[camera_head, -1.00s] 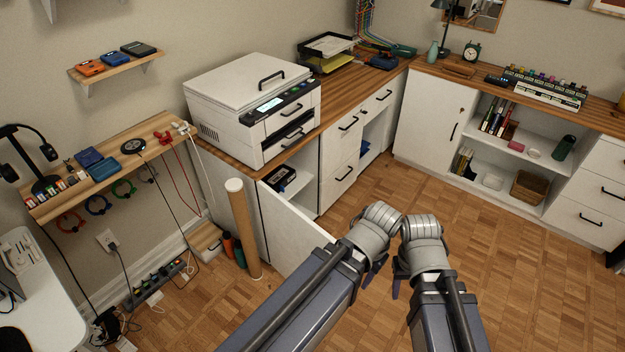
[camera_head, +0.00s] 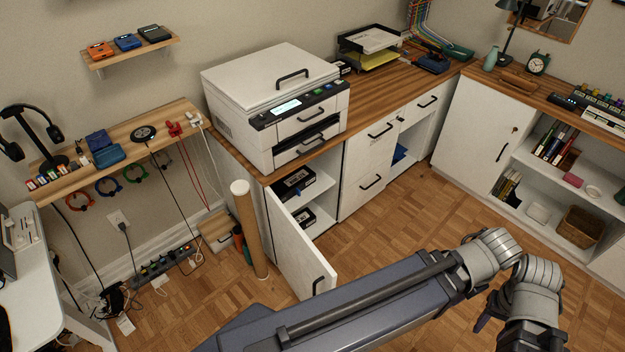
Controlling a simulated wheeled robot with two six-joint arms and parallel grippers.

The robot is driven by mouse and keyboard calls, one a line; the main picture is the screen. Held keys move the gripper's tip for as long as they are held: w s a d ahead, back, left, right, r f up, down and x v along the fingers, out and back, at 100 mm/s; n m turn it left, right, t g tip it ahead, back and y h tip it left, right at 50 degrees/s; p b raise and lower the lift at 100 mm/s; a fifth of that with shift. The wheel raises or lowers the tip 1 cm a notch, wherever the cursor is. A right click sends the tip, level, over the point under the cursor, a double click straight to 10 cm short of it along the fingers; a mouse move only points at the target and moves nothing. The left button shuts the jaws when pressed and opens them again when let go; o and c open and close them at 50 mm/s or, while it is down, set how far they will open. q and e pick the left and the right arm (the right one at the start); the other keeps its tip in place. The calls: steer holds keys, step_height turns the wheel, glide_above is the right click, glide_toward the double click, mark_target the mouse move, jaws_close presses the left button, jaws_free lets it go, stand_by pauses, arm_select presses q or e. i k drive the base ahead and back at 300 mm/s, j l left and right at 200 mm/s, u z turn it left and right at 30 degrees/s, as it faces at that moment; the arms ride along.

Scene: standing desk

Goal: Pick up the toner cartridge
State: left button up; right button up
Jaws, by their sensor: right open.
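In the head view, a black-and-white item (camera_head: 295,183), which looks like a boxed toner cartridge, lies on the upper shelf of the open cabinet under the printer. A similar dark item (camera_head: 304,217) lies on the shelf below. I cannot tell for certain which is the toner cartridge.
The cabinet door (camera_head: 300,250) stands open toward the room. A cardboard tube (camera_head: 250,232) stands upright just left of it. The printer (camera_head: 275,105) sits on the wooden counter above. Cables and a power strip (camera_head: 165,262) lie at the left wall. The floor (camera_head: 400,225) ahead is clear.

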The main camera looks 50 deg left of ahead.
mark_target(292, 185)
steer(key=i+l+u, duration=0.1)
steer(key=i, duration=0.75)
steer(key=i+u, duration=0.2)
steer(key=u, duration=0.2)
steer(key=i+l+u, duration=0.15)
steer(key=u, duration=0.2)
steer(key=i+l+u, duration=0.15)
steer(key=u, duration=0.25)
steer(key=i, duration=0.05)
